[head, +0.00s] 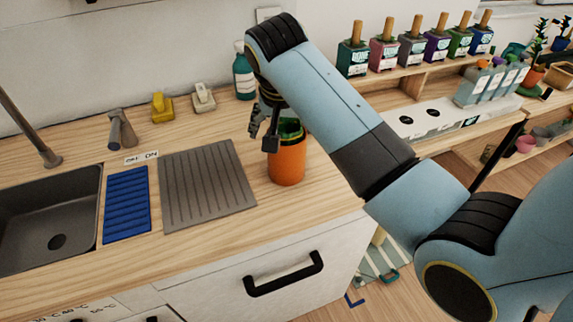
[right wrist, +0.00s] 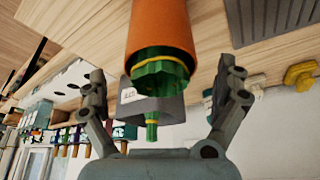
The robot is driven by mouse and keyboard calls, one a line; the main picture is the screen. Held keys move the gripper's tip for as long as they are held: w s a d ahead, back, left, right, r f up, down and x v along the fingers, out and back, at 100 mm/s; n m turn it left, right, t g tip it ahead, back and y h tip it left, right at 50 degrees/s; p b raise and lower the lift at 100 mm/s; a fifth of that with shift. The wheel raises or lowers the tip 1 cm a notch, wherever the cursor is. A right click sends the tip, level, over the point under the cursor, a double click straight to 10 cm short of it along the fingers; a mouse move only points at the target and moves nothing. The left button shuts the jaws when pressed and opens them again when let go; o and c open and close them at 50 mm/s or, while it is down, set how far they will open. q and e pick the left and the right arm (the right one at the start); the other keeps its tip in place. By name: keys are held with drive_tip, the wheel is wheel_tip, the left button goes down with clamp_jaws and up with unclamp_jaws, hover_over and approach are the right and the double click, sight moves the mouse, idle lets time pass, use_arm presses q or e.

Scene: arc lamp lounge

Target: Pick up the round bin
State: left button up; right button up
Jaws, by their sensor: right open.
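A round orange bin (head: 287,163) stands upright on the wooden counter, right of the grey ribbed mat. A green thing with yellow bands, like a bottle (right wrist: 158,75), sticks out of its open end; in the right wrist view the bin (right wrist: 162,30) appears upside down at the top. My right gripper (head: 264,130) is at the bin's upper left side in the head view, partly in front of its rim. In the right wrist view its open fingers (right wrist: 168,90) are spread on either side of the green thing, with gaps on both sides. My left gripper is out of view.
Left on the counter are a sink (head: 40,225), blue rack (head: 127,205), grey ribbed mat (head: 205,185) and tap handle (head: 122,128). A teal bottle (head: 243,75) stands behind my gripper. Several coloured bottles line the right shelf. The counter's front edge is close to the bin.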

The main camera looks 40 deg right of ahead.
drive_tip(key=x, duration=0.4)
drive_tip(key=shift+w+f+p, duration=0.1)
drive_tip(key=shift+f+p, duration=0.2)
drive_tip(key=shift+p, duration=0.05)
drive_tip(key=shift+c, duration=0.4)
drive_tip(key=c, duration=1.6)
